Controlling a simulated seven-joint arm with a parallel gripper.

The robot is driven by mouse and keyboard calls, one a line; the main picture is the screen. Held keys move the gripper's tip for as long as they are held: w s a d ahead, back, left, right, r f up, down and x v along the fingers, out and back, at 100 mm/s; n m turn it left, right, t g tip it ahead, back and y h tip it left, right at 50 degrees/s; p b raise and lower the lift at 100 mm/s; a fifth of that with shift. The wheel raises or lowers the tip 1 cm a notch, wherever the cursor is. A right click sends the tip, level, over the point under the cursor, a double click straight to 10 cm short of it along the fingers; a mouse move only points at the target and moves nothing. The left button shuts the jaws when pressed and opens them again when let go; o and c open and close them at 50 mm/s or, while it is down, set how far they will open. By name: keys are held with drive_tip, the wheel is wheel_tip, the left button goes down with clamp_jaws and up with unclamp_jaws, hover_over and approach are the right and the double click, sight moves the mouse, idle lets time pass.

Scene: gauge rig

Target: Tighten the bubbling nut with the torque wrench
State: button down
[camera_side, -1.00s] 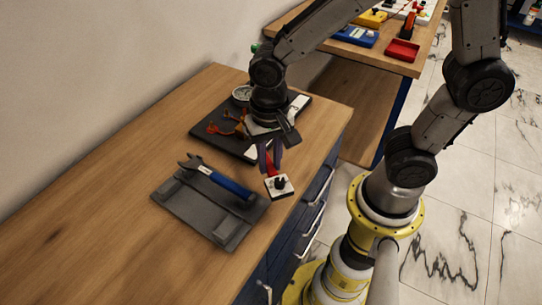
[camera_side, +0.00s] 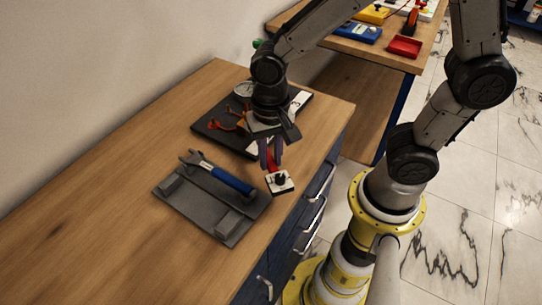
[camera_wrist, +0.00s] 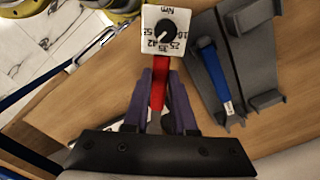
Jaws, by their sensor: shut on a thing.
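My gripper (camera_side: 270,158) is shut on the red handle of the torque wrench (camera_side: 279,182), near the front edge of the wooden bench. The wrench's white end block with a black knob and a number scale marked Nm sticks out beyond my fingers; in the wrist view the block (camera_wrist: 166,32) and red handle lie between and past my fingertips (camera_wrist: 161,78). The dark gauge board (camera_side: 215,128), with a round gauge (camera_side: 243,89) and orange-red parts, is behind and partly under my gripper. I cannot make out the nut or any bubbles; my arm hides part of the board.
A grey tray (camera_side: 228,232) left of the wrench holds a blue-handled wrench (camera_side: 232,181), also seen in the wrist view (camera_wrist: 215,76). Bare bench lies left of the tray. A second table behind carries a red tray (camera_side: 404,47) and a blue box (camera_side: 357,33).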

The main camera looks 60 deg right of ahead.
drive_tip(key=shift+w+d, duration=0.65)
drive_tip(key=shift+w, duration=0.2)
drive_tip(key=shift+w+d, duration=0.65)
drive_tip(key=shift+w, duration=0.15)
idle(1.2)
drive_tip(key=c, duration=1.3)
unclamp_jaws()
clamp_jaws()
